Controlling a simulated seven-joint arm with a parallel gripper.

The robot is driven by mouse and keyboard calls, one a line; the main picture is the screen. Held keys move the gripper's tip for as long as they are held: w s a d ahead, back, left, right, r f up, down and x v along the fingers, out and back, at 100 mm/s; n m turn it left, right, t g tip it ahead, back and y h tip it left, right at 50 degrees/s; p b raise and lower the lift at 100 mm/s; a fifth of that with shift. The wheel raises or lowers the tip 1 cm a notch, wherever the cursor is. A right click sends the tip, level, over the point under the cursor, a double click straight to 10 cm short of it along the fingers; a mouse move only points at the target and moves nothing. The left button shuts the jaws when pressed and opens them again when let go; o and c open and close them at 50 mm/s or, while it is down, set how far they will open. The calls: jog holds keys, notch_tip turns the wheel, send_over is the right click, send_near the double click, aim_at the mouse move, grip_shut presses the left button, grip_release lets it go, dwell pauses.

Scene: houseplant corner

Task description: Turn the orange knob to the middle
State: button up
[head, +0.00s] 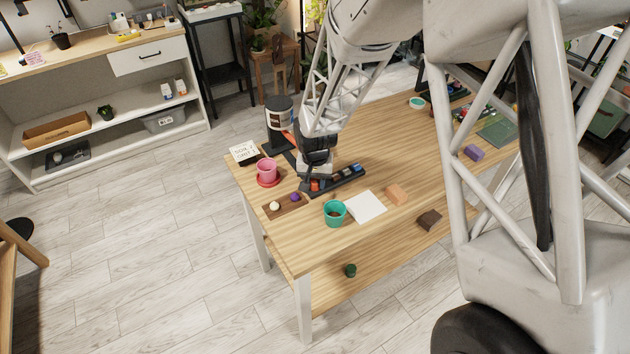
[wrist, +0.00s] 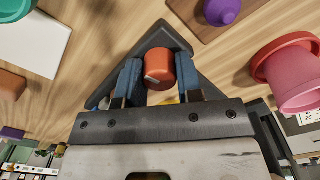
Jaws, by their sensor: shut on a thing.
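The orange knob (wrist: 160,68) sits on a dark angular base (wrist: 157,37) in the wrist view. A pale mark shows on the knob's lower left edge in that view. My gripper (wrist: 158,78) has one blue finger on each side of the knob and is shut on it. In the head view, my gripper (head: 314,179) is low over the left end of a dark strip (head: 345,181), and a bit of the orange knob (head: 315,185) shows under it. The knob's setting marks are hidden or too small to read.
A pink pot (head: 267,169) on a red saucer and a brown tray (head: 286,210) with a white and a purple ball stand left of my gripper. A teal pot (head: 334,212), a white sheet (head: 366,207) and an orange block (head: 396,194) lie in front. The front table corner is clear.

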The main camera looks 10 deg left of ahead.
aim_at(316, 181)
jog(key=shift+m, duration=0.8)
jog(key=o, duration=0.9)
jog(key=shift+o, duration=0.2)
jog(key=shift+r, duration=0.15)
jog(key=shift+r, duration=3.8)
